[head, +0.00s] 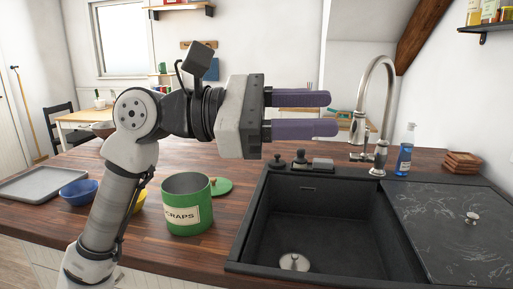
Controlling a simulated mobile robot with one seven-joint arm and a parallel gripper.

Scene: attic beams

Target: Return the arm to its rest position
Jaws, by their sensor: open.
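My arm rises from the lower left of the head view and bends so its end points right. My gripper (304,113) is open and empty, its two purple fingers apart, level with the tap and high above the counter near the sink's back left. Nothing sits between the fingers.
A black sink (318,231) with a tap (378,105) lies right. A blue bottle (404,155), coasters (462,162), blue bowl (79,193) and grey tray (42,184) are on the counter.

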